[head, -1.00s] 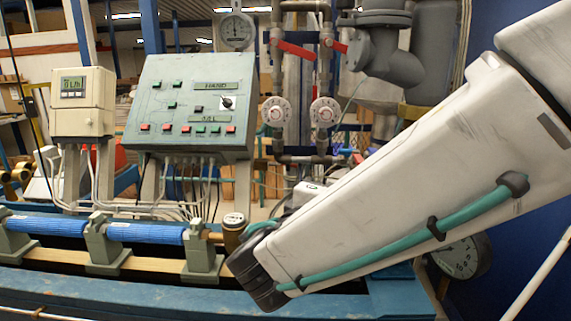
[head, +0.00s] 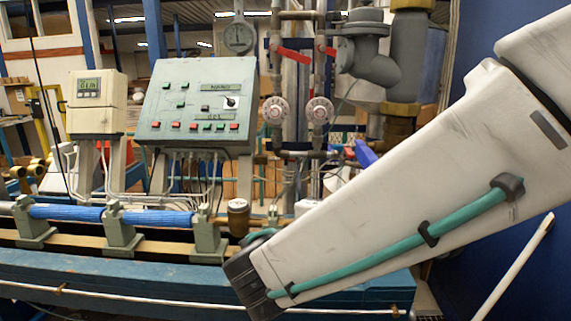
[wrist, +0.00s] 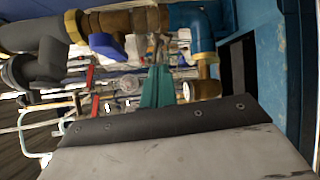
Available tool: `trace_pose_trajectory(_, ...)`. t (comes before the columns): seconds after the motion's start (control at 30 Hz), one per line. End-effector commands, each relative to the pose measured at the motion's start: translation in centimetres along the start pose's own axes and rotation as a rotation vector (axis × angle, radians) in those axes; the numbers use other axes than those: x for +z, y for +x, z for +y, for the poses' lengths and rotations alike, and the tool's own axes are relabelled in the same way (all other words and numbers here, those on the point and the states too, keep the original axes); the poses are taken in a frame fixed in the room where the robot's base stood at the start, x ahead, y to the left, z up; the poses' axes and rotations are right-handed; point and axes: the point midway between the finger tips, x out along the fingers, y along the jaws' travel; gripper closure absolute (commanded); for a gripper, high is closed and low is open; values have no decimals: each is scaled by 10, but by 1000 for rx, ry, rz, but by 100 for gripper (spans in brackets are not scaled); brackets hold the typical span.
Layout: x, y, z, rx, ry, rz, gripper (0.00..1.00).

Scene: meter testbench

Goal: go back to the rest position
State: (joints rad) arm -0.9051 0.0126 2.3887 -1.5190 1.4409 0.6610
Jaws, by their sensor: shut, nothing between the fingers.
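My gripper shows in the wrist view as two teal fingers (wrist: 157,87) close together, shut and empty. They are clear of the brass and blue pipework around them in the picture. In the head view my pale arm slants from the upper right to the lower middle, in front of the bench, and hides most of the gripper.
A green control panel (head: 197,106) and a cream meter box (head: 97,104) stand behind a blue pipe (head: 155,218) on the blue bench (head: 130,274). Red-handled valves (head: 292,55) and grey pipework (head: 410,50) stand behind. The wrist view shows a blue-handled valve (wrist: 106,44).

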Motion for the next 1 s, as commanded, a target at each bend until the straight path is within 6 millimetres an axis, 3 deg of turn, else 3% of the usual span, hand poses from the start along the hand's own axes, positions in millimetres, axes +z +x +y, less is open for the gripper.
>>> trace_pose_trajectory(0.27,52,4,-36,-255,-66,-144,100)
trace_pose_trajectory(0.47,119,1,-70,-582,-29,-297,100)
trace_pose_trajectory(0.6,174,-21,-96,-928,128,-401,100)
trace_pose_trajectory(0.7,198,-43,-105,-1147,311,-430,100)
trace_pose_trajectory(0.83,213,-65,-103,-1325,585,-432,100)
trace_pose_trajectory(1.0,231,-73,-91,-1373,875,-455,100)
